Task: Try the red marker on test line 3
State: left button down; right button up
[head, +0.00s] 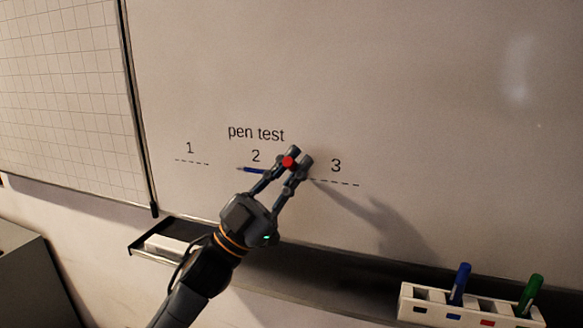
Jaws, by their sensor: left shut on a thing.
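My left gripper (299,158) is in front of the whiteboard, between the numbers 2 and 3. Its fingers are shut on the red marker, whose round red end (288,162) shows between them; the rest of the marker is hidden. Test line 3 (335,183) is a dashed line under the number 3, just right of the fingertips. Its left end is close to the fingers, and no red shows on it. Whether the marker touches the board I cannot tell. My right gripper is not in view.
Test line 1 (191,162) is dashed; a dark blue streak (252,170) lies under the 2. A white marker holder (408,302) at lower right holds a blue marker (460,284) and a green marker (530,296). A white block (166,244) lies on the ledge (139,248).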

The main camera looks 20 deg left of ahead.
pick_arm(q)
jog(key=shift+d, duration=0.15)
jog(key=shift+d+p, duration=0.8)
jog(key=shift+d, duration=4.6)
jog(key=shift+a, duration=5.6)
jog(key=s, duration=0.6)
